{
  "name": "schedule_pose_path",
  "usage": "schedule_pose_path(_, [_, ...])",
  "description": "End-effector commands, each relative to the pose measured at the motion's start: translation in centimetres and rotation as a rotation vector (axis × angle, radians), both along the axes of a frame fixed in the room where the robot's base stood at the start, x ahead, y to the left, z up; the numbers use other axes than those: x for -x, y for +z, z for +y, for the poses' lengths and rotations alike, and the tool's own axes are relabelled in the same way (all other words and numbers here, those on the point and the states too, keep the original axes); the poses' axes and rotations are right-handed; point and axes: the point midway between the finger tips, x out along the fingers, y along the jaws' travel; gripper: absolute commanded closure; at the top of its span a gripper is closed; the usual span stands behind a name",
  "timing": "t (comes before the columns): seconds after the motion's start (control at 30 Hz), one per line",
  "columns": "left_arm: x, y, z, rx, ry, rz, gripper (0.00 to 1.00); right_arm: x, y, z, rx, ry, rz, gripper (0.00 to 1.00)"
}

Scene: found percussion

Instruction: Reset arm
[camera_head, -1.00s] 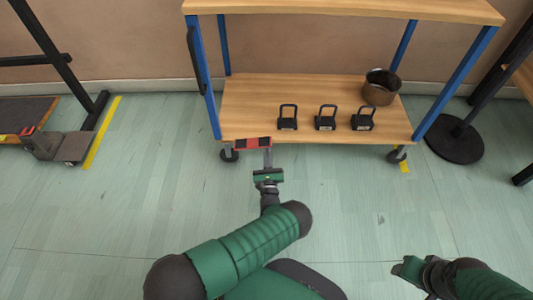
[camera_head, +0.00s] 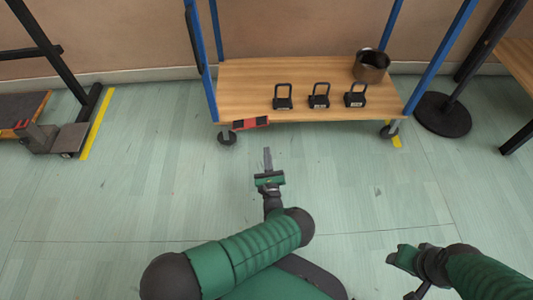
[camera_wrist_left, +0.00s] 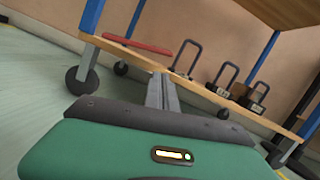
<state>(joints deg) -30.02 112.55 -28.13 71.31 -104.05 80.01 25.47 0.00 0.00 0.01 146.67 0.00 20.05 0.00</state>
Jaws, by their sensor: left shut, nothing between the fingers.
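My left gripper (camera_head: 267,158) is shut and empty, reaching forward over the floor in front of the cart. Its closed fingers also show in the left wrist view (camera_wrist_left: 162,92), pointing toward the cart's lower shelf. In the head view the fingertips are apart from the shelf edge and from the red and black object (camera_head: 250,123) lying on it. My right gripper (camera_head: 405,258) is at the lower right, away from everything; its fingers are too unclear to tell whether they are open.
The wheeled cart's wooden lower shelf (camera_head: 240,95) holds three black padlocks (camera_head: 283,98), (camera_head: 319,97), (camera_head: 355,96) and a dark metal pot (camera_head: 370,66). A round black stand base (camera_head: 442,115) is at right, a low trolley (camera_head: 50,138) at left. The floor between is clear.

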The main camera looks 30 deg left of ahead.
Motion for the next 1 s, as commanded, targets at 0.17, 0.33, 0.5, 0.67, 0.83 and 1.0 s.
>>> schedule_pose_path(0.17, [0.0,0.0,0.0,0.0,0.0,0.0,1.0,0.0,0.0,0.0,0.0,0.0,0.0,0.52])
schedule_pose_path(0.33, [0.3,2.6,1.8,0.042,0.099,-0.012,1.0,0.0,1.1,0.0,0.0,0.0,0.0,0.52])
schedule_pose_path(0.5, [5.6,11.0,8.4,0.314,0.564,-0.046,1.0,0.0,5.0,0.0,0.0,0.0,0.0,0.52])
schedule_pose_path(0.67, [13.9,16.5,8.6,0.738,0.99,-0.074,1.0,0.0,8.6,0.0,0.0,0.0,0.0,0.52])
schedule_pose_path(0.83, [19.9,22.4,2.2,1.253,1.27,-0.132,1.0,0.0,12.4,0.0,0.0,0.0,0.0,0.52])
schedule_pose_path(1.0, [22.4,29.0,-4.8,1.708,1.367,-0.228,1.0,0.0,15.3,0.0,0.0,0.0,0.0,0.52])
